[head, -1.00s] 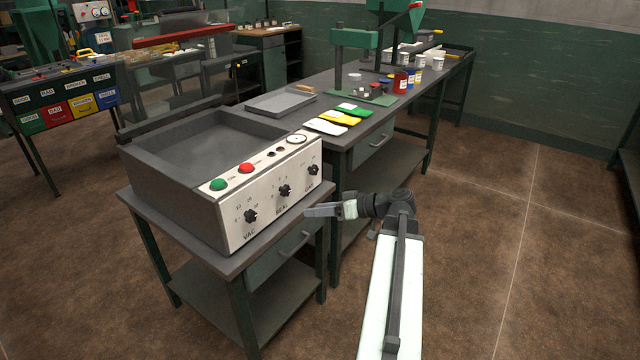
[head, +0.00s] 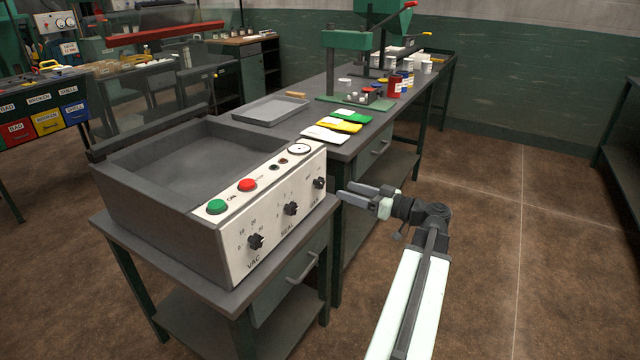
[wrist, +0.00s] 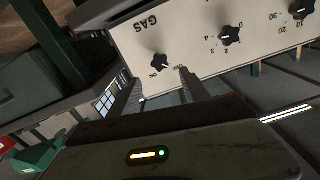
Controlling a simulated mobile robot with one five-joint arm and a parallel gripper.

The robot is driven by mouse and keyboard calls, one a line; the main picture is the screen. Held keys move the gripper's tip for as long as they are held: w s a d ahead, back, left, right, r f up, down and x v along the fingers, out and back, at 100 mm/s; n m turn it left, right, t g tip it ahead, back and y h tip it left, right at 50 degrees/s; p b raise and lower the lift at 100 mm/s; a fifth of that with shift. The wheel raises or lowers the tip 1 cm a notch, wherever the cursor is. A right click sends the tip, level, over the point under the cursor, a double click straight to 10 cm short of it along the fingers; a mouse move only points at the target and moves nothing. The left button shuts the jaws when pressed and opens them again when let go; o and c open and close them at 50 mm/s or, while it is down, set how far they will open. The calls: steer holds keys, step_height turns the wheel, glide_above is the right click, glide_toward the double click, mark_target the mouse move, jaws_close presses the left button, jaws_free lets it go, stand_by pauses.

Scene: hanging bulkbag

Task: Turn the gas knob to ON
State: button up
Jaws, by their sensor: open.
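The gas knob (head: 319,183) is a small black knob at the right end of the white front panel of a grey sealing machine (head: 150,190). In the wrist view the knob (wrist: 160,63) sits below the GAS label, with small ON and OFF marks beside it; its exact setting is hard to read. My gripper (head: 346,191) is open and empty, just right of the knob in the head view. In the wrist view the fingertips (wrist: 162,74) point at the panel, with the knob beyond and between them. They appear apart from the knob.
The SEAL knob (head: 291,209) and VAC knob (head: 256,241) are on the same panel, with a green button (head: 217,206) and a red button (head: 247,185) above. A long workbench (head: 345,147) with a press and jars stands behind.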

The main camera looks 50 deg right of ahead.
mark_target(323, 183)
steer(key=x, duration=0.8)
steer(key=shift+s, duration=0.1)
jaws_close()
